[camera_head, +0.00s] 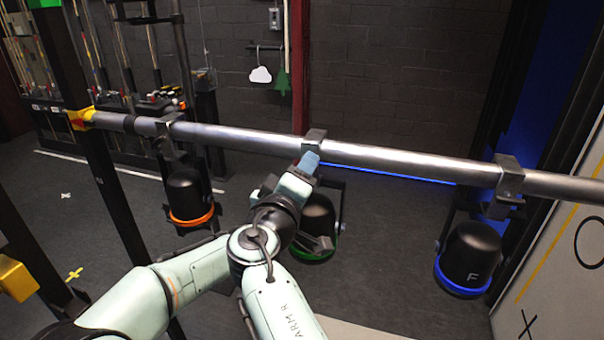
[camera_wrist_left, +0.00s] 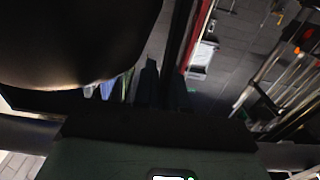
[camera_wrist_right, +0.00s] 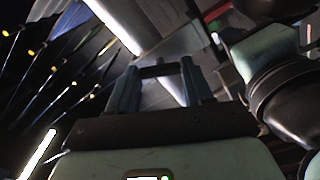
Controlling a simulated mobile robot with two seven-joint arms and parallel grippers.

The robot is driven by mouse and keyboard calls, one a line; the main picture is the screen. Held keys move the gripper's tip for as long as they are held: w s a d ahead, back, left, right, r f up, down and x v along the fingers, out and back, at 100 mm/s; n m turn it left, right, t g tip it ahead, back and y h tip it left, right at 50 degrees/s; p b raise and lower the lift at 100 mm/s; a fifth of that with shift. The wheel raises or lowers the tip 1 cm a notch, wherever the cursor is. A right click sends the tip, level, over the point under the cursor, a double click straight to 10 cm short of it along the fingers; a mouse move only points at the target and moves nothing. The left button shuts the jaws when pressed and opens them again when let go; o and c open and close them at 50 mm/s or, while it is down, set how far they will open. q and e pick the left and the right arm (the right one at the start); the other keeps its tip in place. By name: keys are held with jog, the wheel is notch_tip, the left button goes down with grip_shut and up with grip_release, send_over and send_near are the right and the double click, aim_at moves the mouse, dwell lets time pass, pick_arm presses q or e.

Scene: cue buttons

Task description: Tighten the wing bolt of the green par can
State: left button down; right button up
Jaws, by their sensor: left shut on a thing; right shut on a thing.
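The green par can (camera_head: 318,215), a black can with a green ring at its lower rim, hangs from the pipe by a clamp (camera_head: 314,136). My right gripper (camera_head: 309,162) is at the underside of this clamp, its blue-grey fingers shut on a small dark part. That part shows between the fingertips in the right wrist view (camera_wrist_right: 160,71). It sits where the wing bolt is, but its shape is hidden. My left gripper (camera_wrist_left: 165,85) is shut beside a large dark rounded body, apparently the can. What it grips is too dark to tell. My arms cover the can's left side in the head view.
An orange-ringed can (camera_head: 187,195) hangs at left and a blue-ringed can (camera_head: 470,255) at right. A dark upright stand (camera_head: 110,190) is at left. A white panel (camera_head: 560,270) stands at far right.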

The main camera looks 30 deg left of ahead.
jog(key=m, duration=0.5)
jog(key=shift+m, duration=0.4)
dwell(0.3)
jog(key=o, duration=1.1)
jog(key=shift+c, duration=0.2)
jog(key=shift+s, duration=0.15)
jog(key=v, duration=1.2)
pick_arm(q)
jog(key=c, duration=1.1)
grip_release()
